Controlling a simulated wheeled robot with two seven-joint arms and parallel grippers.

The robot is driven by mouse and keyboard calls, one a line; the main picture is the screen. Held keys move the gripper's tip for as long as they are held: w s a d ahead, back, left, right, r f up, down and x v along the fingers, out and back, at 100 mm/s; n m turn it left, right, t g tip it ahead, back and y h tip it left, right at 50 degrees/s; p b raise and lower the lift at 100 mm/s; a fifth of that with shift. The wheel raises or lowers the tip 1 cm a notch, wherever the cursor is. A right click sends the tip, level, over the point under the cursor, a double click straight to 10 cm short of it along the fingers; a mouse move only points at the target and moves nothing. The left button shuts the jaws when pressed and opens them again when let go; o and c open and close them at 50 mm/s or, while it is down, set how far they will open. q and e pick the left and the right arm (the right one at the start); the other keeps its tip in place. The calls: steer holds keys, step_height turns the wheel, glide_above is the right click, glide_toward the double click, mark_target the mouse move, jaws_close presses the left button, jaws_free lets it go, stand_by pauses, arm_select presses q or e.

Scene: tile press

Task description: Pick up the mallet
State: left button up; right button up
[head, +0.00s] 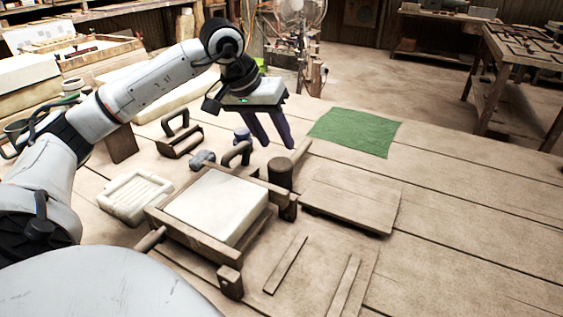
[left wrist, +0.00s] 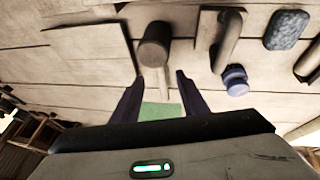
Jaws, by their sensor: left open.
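The wooden mallet lies on the workbench, with its dark cylindrical head (head: 281,176) beside the right corner of the wooden frame. Its thin handle (head: 301,151) points away to the upper right. My left gripper (head: 276,145) is open and empty above the bench, close to the mallet. In the left wrist view the mallet's head (left wrist: 155,46) shows just beyond the fingertips. The handle runs between the two open fingers (left wrist: 159,78) in that picture, with no visible contact. My right gripper is not in view.
A wooden frame (head: 229,270) holds a pale slab (head: 215,204). A flat board (head: 352,205) lies right of the mallet, and a green cloth (head: 356,132) behind it. The bench's right side is clear.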

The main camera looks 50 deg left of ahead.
mark_target(287, 161)
arm_select(q)
steer(key=b+x, duration=0.1)
steer(key=x, duration=0.8)
steer(key=shift+w+f, duration=0.15)
steer(key=shift+f, duration=0.05)
jaws_close()
